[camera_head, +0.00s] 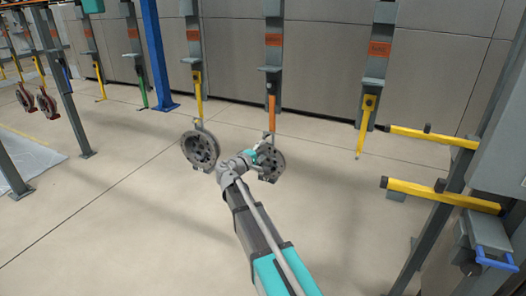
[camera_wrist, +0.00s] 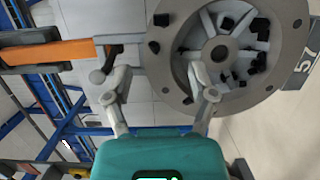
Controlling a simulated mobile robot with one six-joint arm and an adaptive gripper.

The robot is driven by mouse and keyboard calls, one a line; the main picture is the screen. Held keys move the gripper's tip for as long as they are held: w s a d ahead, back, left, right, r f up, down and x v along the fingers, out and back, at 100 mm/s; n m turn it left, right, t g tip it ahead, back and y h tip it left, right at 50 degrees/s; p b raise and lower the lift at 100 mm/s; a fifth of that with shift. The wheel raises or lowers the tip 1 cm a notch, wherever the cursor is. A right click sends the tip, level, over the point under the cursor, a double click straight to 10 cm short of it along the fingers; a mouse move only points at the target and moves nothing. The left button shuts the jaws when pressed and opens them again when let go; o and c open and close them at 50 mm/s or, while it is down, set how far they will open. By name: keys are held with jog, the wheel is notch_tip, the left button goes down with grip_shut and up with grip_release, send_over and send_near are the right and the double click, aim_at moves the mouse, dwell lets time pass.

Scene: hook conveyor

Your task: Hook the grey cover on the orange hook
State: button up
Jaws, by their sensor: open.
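The orange hook (camera_head: 271,113) hangs from a grey carrier in the middle of the head view. In the wrist view the orange hook (camera_wrist: 50,52) comes in from the left, with a grey end piece meeting the cover's rim. The grey cover (camera_head: 271,163) hangs directly below this hook; it is a round ribbed disc, large in the wrist view (camera_wrist: 282,65). It appears to hang on the hook, though the exact contact is unclear. My gripper (camera_head: 254,156) is at the cover's left edge. Its fingers are spread in the wrist view (camera_wrist: 155,85), with no clear grip on the cover.
A similar grey cover (camera_head: 200,149) hangs from a yellow hook (camera_head: 198,95) to the left. An empty yellow hook (camera_head: 365,120) hangs to the right. Yellow bars (camera_head: 430,136) jut from a rack at right. Red parts (camera_head: 46,103) hang far left. The floor between is clear.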

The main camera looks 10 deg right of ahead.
jog(key=v, duration=1.1)
jog(key=shift+s+a, duration=0.25)
jog(key=shift+s, duration=0.05)
jog(key=shift+d+f, duration=0.1)
jog(key=shift+f, duration=0.05)
jog(key=s+d+f+m+g+y, duration=0.5)
jog(key=s+d+f+g, duration=0.2)
jog(key=s+d+f, duration=0.35)
jog(key=s+a+f+m+g+y, duration=0.1)
jog(key=s+f+g+y, duration=0.1)
jog(key=s, duration=0.4)
jog(key=s+a+f+m+g+y+p, duration=0.1)
jog(key=s+f+m+g+y, duration=0.1)
jog(key=s+f+y, duration=0.2)
jog(key=shift+s+a+f+y, duration=0.25)
jog(key=shift+s+f+y, duration=0.05)
jog(key=shift+s+y, duration=0.95)
dwell(0.6)
